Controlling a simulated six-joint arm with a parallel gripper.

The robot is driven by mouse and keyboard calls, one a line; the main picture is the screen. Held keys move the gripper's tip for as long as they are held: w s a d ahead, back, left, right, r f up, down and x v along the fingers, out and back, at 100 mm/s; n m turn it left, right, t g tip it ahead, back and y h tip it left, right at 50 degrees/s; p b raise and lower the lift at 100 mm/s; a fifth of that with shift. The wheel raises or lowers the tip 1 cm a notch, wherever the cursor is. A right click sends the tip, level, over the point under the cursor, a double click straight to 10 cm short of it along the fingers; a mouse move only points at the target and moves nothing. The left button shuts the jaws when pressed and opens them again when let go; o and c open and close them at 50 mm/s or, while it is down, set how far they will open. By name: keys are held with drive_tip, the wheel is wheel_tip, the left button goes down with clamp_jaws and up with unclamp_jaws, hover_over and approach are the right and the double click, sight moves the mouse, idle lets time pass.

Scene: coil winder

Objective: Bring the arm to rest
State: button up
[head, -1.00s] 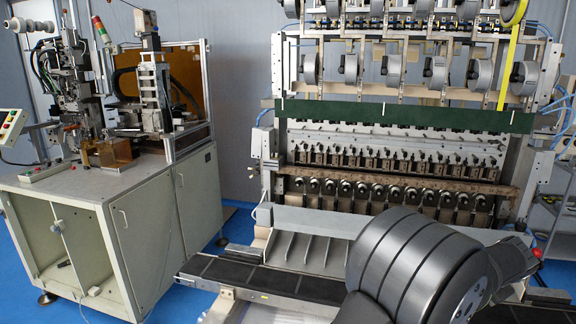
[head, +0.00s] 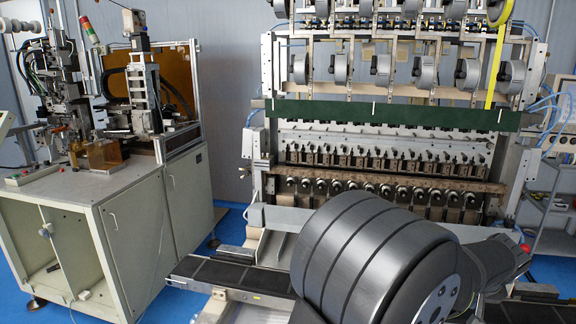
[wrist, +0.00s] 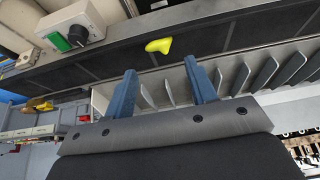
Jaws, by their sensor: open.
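My gripper (wrist: 162,90) shows in the wrist view with two blue fingers spread apart and nothing between them. Beyond the fingertips a small yellow piece (wrist: 159,46) lies on a dark belt (wrist: 100,62); there is a gap between it and the fingers. In the head view my dark rounded arm link fills the lower right, and my gripper is not visible there. The conveyor belt (head: 235,277) runs behind my arm, partly hidden by it.
The coil winder (head: 390,150) stands at the back with a green bar (head: 390,113). A cabinet machine (head: 130,215) stands at the left. A control box with a knob (wrist: 72,25) and metal fins (wrist: 240,75) show in the wrist view. Blue floor shows between the machines.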

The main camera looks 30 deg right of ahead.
drive_tip(key=shift+x, duration=3.9)
drive_tip(key=c, duration=0.4)
drive_tip(key=shift+c, duration=0.2)
drive_tip(key=shift+r, duration=0.1)
drive_tip(key=shift+s+r, duration=0.1)
drive_tip(key=shift+r, duration=0.3)
drive_tip(key=shift+c, duration=0.4)
drive_tip(key=shift+w+d+r+v, duration=0.15)
drive_tip(key=shift+w+d+v, duration=0.05)
drive_tip(key=shift+v, duration=1.15)
drive_tip(key=shift+w+d+r+v, duration=0.1)
drive_tip(key=shift+w+d+v, duration=0.1)
drive_tip(key=shift+v, duration=1.15)
drive_tip(key=shift+w+d+r+v, duration=0.15)
drive_tip(key=shift+w+v, duration=0.1)
drive_tip(key=shift+v, duration=1.05)
